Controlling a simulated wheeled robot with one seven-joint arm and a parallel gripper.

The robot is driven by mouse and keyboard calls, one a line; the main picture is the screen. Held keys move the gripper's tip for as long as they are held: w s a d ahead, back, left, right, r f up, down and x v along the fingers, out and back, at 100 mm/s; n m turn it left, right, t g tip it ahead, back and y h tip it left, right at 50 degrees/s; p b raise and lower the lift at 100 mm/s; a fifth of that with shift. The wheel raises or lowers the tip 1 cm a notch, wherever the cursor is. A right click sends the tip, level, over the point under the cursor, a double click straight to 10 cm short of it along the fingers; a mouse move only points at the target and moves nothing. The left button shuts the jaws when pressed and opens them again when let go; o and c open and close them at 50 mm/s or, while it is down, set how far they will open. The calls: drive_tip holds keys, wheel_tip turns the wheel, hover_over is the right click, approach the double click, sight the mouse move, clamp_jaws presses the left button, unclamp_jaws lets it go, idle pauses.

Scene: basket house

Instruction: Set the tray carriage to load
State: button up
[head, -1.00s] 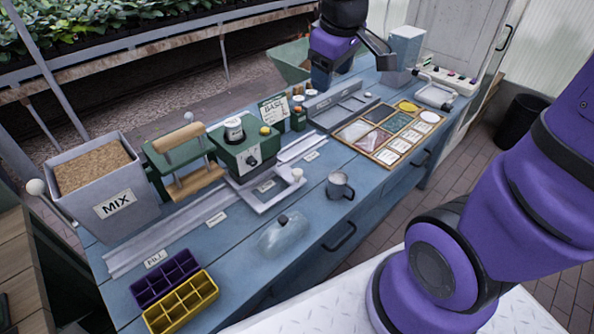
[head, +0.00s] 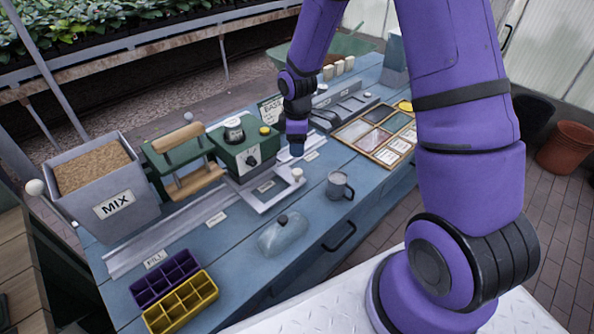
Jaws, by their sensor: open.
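The tray carriage (head: 262,202) is a pale grey flat frame with a small cream knob (head: 297,174) at its right corner. It sits on the rail in front of the green press unit (head: 243,158), around the middle of the rail. A label on it is too small to read. My gripper (head: 296,150) points down above the right part of the rail, behind the knob in the picture and apart from it. It looks empty; its fingertips are small and dark. The FILL label (head: 155,259) lies at the rail's left end; a small label (head: 312,156) lies by its right end.
A grey mug (head: 339,186) and a clear cover with a dark knob (head: 283,234) stand in front of the carriage. The MIX bin (head: 98,190) stands at left. Purple (head: 166,277) and yellow (head: 181,302) cell trays lie at front left. A sectioned tray (head: 362,139) is at right.

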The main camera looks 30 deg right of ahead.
sight(297, 171)
wheel_tip(297, 171, down, 11)
drive_tip(key=shift+f, duration=0.1)
idle(0.5)
clamp_jaws()
drive_tip(key=w+d, duration=0.2)
drive_tip(key=d, duration=0.4)
drive_tip(key=w+d, duration=0.2)
drive_tip(key=d, duration=0.5)
drive_tip(key=w+d, duration=0.2)
drive_tip(key=d, duration=0.5)
drive_tip(key=shift+w+d, duration=0.15)
drive_tip(key=shift+w, duration=0.2)
drive_tip(key=shift+d, duration=0.1)
unclamp_jaws()
drive_tip(key=shift+d, duration=0.1)
drive_tip(key=shift+r, duration=0.2)
wheel_tip(297, 171, up, 10)
drive_tip(key=shift+r, duration=0.25)
